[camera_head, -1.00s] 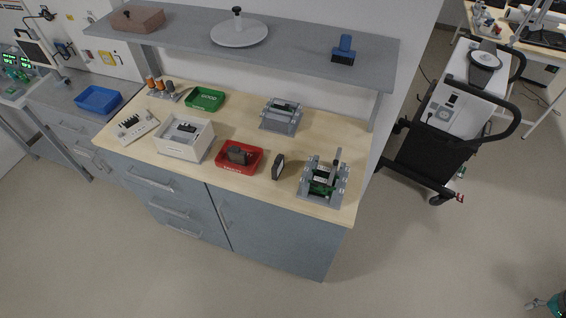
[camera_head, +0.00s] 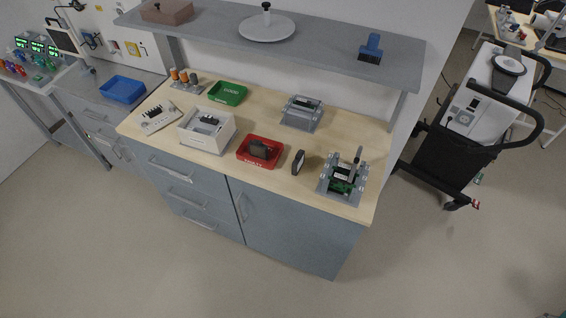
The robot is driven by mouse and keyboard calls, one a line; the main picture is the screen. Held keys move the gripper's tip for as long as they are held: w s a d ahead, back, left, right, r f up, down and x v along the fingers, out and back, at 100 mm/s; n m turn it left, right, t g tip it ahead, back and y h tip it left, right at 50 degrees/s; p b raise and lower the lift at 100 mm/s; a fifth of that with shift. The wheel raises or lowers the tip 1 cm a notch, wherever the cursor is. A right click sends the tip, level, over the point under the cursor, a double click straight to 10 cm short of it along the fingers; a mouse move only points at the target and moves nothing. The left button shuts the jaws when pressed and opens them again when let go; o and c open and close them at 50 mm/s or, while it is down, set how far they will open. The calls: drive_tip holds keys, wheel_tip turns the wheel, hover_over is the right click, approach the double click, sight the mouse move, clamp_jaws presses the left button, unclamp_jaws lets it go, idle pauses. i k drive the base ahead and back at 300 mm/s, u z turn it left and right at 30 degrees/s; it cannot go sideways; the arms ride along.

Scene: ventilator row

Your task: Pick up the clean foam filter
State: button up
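I cannot tell for certain which item is the clean foam filter. A small dark block with a paler face (camera_head: 298,162) stands upright on the wooden worktop, right of the red tray. A dark grey blocky piece (camera_head: 260,149) lies in the red tray (camera_head: 243,157). The white box (camera_head: 203,144) has small dark parts in its top. My gripper is not in view.
The worktop (camera_head: 262,112) also holds a green tray (camera_head: 228,93), a grey fixture (camera_head: 302,113) and a fixture with a green board (camera_head: 342,178). A grey shelf (camera_head: 330,52) overhangs its back. A black-handled cart (camera_head: 470,130) stands right; front floor is clear.

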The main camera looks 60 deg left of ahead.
sight(299, 160)
drive_tip(key=k, duration=1.85)
drive_tip(key=u, duration=1.35)
drive_tip(key=i, duration=1)
drive_tip(key=u, duration=0.05)
